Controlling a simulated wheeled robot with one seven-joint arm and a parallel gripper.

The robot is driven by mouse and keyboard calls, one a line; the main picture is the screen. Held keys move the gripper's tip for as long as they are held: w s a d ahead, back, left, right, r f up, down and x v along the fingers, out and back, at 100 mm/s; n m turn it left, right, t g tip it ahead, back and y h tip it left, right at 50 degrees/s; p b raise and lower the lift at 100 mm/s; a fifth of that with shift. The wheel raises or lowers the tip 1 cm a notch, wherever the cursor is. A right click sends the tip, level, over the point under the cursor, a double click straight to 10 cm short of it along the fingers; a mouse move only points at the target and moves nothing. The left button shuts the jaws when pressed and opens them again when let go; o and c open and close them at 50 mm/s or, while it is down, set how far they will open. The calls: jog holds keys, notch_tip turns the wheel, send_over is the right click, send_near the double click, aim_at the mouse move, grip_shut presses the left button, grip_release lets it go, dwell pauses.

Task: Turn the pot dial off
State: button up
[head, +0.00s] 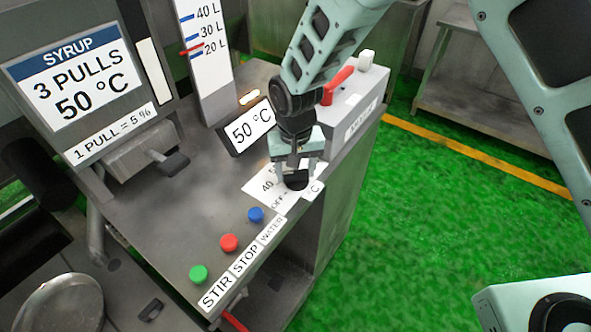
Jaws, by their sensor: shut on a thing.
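The pot dial (296,181) is a small black knob on a white scale plate (259,190) near the right edge of the steel console.
Green (198,273), red (229,242) and blue (256,215) buttons line the console's front edge. A red lever (338,86) stands behind my gripper. A syrup sign (75,80) and a black-tipped lever (170,163) are at left. Green floor (430,220) is clear at right.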

aim_at(296, 173)
jog(key=n, duration=0.4)
jog(key=shift+n+b, duration=0.3)
jog(key=shift+b, duration=0.05)
jog(key=shift+n, duration=1.9)
jog(key=o, duration=1)
jog(key=shift+r, duration=0.1)
notch_tip(296, 173, up, 17)
jog(key=b, duration=0.3)
jog(key=shift+r, duration=0.15)
jog(key=shift+s+d, duration=0.1)
jog(key=shift+s, duration=0.05)
